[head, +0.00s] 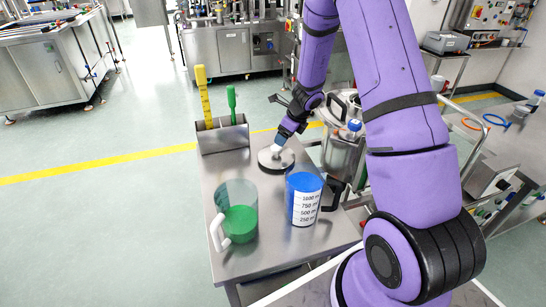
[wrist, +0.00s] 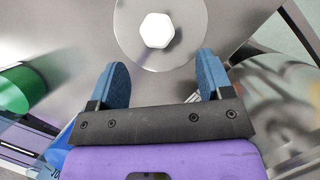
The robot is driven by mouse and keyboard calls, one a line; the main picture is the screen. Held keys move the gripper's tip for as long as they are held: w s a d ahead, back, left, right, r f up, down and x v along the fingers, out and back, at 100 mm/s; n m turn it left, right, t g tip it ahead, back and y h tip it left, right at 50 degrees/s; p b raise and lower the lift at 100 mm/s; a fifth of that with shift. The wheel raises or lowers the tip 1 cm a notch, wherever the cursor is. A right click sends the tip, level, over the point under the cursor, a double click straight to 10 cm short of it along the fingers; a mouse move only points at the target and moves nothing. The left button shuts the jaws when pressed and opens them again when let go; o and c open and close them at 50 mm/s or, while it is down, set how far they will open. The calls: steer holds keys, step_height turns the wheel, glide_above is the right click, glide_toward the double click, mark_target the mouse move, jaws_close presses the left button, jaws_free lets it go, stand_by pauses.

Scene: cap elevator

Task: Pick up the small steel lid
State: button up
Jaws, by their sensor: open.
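The small steel lid (head: 267,161) is a flat round disc on the steel table, behind the two jugs in the head view. In the wrist view the lid (wrist: 180,48) lies at the top middle, with a white hexagonal knob (wrist: 157,30) at its centre. My gripper (head: 279,143) is over the lid in the head view. In the wrist view its two blue fingers (wrist: 162,68) are spread apart and empty. The knob shows beyond the fingertips, roughly in line with the gap between them. I cannot tell the exact height of the fingers above the lid.
A jug with green contents (head: 239,222) and a jug with blue contents (head: 304,200) stand at the table's front. A steel holder (head: 222,138) with yellow and green tools stands at the back left. A steel vessel (head: 342,155) stands right of the table.

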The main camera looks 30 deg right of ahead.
mark_target(277, 147)
steer(key=shift+w+a+x, duration=0.1)
steer(key=shift+a+x, duration=0.05)
steer(key=shift+x, duration=1.7)
steer(key=shift+w+a+x, duration=0.1)
steer(key=shift+a+x, duration=0.05)
steer(key=shift+x, duration=1.75)
steer(key=shift+r, duration=0.15)
steer(key=shift+c, duration=0.5)
steer(key=c, duration=1.1)
